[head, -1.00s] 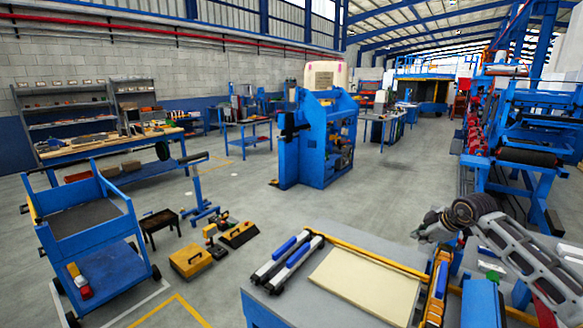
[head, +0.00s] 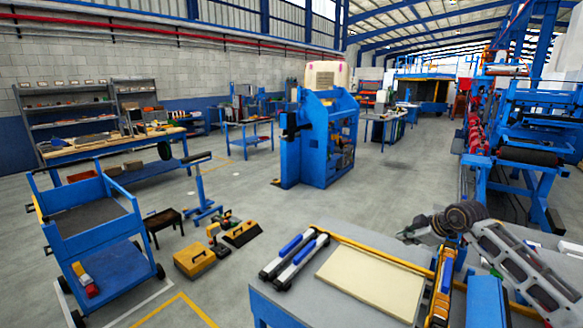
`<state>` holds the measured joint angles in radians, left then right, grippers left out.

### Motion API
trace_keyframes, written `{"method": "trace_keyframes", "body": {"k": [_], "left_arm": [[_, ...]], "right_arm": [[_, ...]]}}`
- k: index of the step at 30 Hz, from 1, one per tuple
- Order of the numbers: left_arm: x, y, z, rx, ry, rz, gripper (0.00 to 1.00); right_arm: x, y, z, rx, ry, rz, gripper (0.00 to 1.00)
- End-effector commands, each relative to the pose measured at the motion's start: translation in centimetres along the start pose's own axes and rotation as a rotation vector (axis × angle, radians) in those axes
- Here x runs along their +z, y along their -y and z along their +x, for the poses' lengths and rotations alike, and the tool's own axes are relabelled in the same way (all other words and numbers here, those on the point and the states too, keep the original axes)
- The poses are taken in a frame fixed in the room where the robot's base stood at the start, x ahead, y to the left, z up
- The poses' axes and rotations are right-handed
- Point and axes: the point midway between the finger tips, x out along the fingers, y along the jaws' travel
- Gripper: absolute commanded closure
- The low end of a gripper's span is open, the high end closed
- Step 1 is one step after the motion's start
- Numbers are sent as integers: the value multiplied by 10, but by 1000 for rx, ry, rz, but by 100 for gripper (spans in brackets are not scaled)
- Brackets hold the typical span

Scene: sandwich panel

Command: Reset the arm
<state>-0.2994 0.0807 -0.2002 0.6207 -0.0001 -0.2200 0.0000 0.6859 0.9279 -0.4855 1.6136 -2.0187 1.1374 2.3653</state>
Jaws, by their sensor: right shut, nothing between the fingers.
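My right arm comes in from the right edge in the head view. Its gripper (head: 408,236) is shut and empty, above the far right part of the grey table. It is apart from the cream panel (head: 370,282), which lies flat on the table below and to its left. My left gripper is out of view.
The grey table (head: 335,237) also bears two blue-and-silver tools (head: 294,258) left of the panel. A yellow rail (head: 385,256) runs behind the panel, and a yellow-and-blue tool (head: 441,285) lies at right. A blue cart (head: 93,215) stands on the floor at left.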

Motion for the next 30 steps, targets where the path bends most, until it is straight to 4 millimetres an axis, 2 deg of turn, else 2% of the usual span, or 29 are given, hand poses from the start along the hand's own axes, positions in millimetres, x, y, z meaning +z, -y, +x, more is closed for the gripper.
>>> {"method": "trace_keyframes", "body": {"k": [8, 15, 24, 30], "left_arm": [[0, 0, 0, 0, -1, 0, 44], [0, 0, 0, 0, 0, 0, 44], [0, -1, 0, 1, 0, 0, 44], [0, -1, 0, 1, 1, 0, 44]], "right_arm": [[-44, 31, 15, -17, -172, -65, 100], [-105, 72, 22, -1, -431, -123, 100], [-172, 110, 4, 107, -750, -113, 100], [-198, 120, -16, 222, -906, -46, 100]]}}
